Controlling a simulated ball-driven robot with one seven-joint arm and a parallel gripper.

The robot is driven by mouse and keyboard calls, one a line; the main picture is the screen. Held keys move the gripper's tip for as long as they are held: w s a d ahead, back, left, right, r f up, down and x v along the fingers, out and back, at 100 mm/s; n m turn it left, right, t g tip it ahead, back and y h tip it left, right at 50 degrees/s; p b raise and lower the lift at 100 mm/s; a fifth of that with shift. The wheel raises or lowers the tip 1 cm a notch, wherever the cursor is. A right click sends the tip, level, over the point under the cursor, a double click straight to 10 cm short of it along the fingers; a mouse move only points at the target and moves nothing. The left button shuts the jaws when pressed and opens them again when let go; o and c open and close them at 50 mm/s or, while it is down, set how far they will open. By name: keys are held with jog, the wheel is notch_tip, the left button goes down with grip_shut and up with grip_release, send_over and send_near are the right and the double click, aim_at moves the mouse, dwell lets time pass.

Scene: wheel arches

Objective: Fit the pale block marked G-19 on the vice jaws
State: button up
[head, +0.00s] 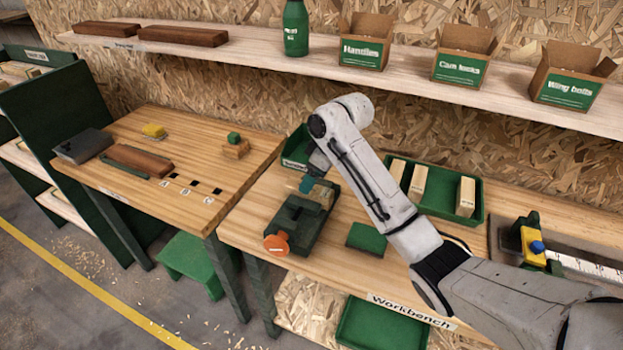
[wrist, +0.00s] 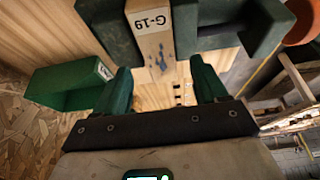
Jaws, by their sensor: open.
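The pale block marked G-19 (wrist: 154,42) shows in the wrist view between the dark green parts of the vice (wrist: 213,30). In the head view the vice (head: 297,222) sits on the workbench with its orange knob toward the near edge, and the pale block (head: 322,193) shows at the vice's far end, partly hidden by my gripper (head: 309,183). In the wrist view my gripper (wrist: 160,70) is open, with one green finger to each side of the block's near end and gaps between. I cannot tell whether the block is fully seated.
A green tray (head: 477,213) with several pale blocks stands right of my arm. A green bin (head: 296,150) stands behind the vice; it also shows in the wrist view (wrist: 65,88). A green pad (head: 366,238) lies right of the vice. A shelf (head: 230,48) runs above.

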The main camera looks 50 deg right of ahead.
jog(key=v, duration=0.9)
jog(key=shift+r+b, duration=0.15)
jog(key=shift+b, duration=0.15)
jog(key=shift+s, duration=0.1)
